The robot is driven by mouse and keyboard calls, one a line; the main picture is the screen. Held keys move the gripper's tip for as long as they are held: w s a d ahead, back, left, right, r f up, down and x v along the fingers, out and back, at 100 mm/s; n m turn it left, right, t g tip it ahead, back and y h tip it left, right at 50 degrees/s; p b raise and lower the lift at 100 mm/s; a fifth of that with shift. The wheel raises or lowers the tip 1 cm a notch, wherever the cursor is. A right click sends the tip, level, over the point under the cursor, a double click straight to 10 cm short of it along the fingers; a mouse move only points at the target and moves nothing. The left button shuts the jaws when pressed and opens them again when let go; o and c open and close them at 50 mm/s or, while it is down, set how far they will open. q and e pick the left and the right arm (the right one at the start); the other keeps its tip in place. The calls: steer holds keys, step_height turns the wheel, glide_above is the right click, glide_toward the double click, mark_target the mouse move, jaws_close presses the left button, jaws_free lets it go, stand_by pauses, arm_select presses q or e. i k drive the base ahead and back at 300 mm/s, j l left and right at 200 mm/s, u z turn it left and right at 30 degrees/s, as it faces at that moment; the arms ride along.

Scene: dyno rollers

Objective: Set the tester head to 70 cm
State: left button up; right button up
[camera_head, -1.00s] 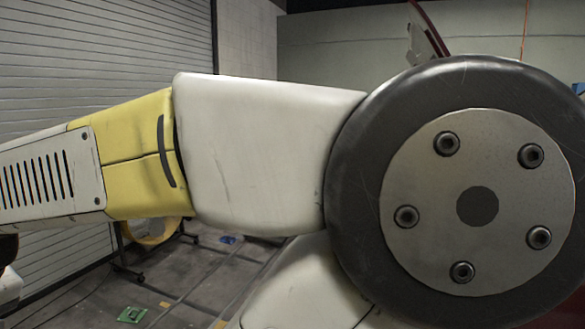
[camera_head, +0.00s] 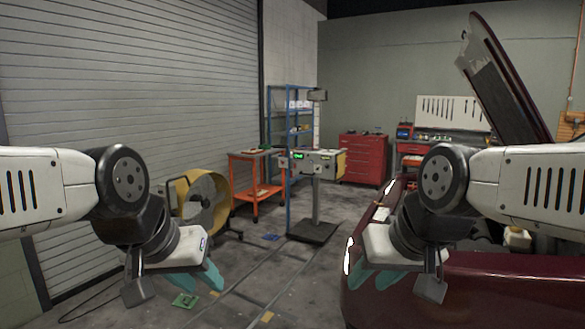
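The tester is a box-shaped head (camera_head: 317,162) on an upright grey post (camera_head: 316,200) with a dark base (camera_head: 312,232), standing mid-floor beyond my grippers. A small green-lit display (camera_head: 299,155) is on the head's left side; its figures are too small to read. My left gripper (camera_head: 207,277), with teal fingers, is at the lower left, well short of the tester. My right gripper (camera_head: 374,279), also teal-fingered, is at the lower right in front of the red car. Nothing shows held in either, and finger spacing is unclear. Neither touches the tester.
A dark red car (camera_head: 480,285) with its hood (camera_head: 495,75) raised fills the right. A yellow drum fan (camera_head: 203,200) and an orange cart (camera_head: 257,182) stand left of the tester. A red tool cabinet (camera_head: 362,158) is behind. Floor rails lead through open floor towards the tester.

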mark_target(305, 167)
steer(key=z, duration=0.2)
steer(key=i+j+u, duration=0.3)
steer(key=i, duration=0.2)
steer(key=i+u, duration=0.3)
steer(key=i, duration=0.2)
steer(key=i+j, duration=0.1)
steer(key=i, duration=0.45)
steer(key=i+z, duration=0.1)
steer(key=i, duration=0.45)
steer(key=i+j, duration=0.2)
steer(key=i, duration=0.3)
steer(key=i+j, duration=0.1)
steer(key=i, duration=0.45)
steer(key=i+l+z, duration=0.2)
steer(key=i+z, duration=0.15)
steer(key=i, duration=0.3)
steer(key=i+z, duration=0.35)
steer(key=i, duration=0.3)
steer(key=i+j+z, duration=0.1)
steer(key=i+z, duration=0.25)
steer(key=i, duration=0.3)
steer(key=i+l+u, duration=0.4)
steer(key=i+l, duration=1.1)
steer(key=l, duration=0.1)
